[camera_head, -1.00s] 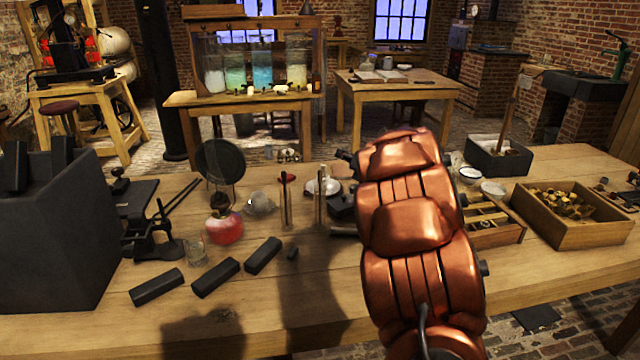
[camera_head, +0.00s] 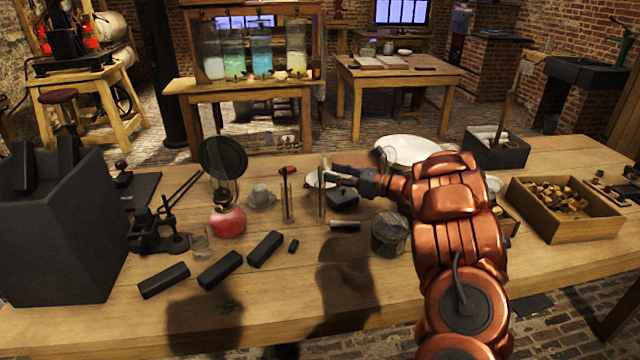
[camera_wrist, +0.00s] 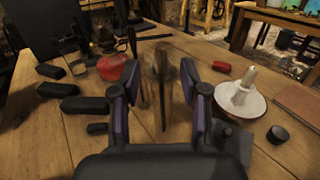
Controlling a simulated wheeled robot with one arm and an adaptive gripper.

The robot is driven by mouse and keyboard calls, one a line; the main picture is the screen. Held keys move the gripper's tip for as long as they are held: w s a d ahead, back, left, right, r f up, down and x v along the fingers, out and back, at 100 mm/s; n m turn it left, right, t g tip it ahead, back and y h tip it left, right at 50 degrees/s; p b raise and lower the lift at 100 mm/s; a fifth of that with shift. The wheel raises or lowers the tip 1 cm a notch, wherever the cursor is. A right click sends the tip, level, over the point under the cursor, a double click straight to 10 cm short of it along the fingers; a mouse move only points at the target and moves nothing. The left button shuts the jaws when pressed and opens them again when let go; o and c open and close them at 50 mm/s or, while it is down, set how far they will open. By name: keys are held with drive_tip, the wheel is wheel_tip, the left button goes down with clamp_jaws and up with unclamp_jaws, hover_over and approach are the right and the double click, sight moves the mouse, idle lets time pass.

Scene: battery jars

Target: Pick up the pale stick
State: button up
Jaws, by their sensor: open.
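A short pale stick-like piece (camera_wrist: 249,77) shows at a white dish (camera_wrist: 238,104), to the right of my fingers in the wrist view. The dish (camera_head: 312,180) is partly hidden in the head view. Thin upright rods (camera_head: 322,200) stand near my gripper (camera_head: 338,177); one tan-brown upright (camera_wrist: 163,95) shows blurred between and beyond my fingers in the wrist view. I cannot tell for certain which is the pale stick. My gripper (camera_wrist: 158,78) is open, with nothing clearly held.
Several black bars (camera_head: 220,271) lie front left. A red-liquid lamp (camera_head: 228,220) and round black disc (camera_head: 222,158) stand left. A glass jar (camera_head: 390,235) is beside my arm. A wooden box (camera_head: 570,228) and dark tray (camera_head: 497,150) sit right.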

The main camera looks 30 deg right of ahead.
sight(320, 179)
drive_tip(key=p+x, duration=0.2)
drive_tip(key=x, duration=0.3)
drive_tip(key=shift+c, duration=0.4)
clamp_jaws()
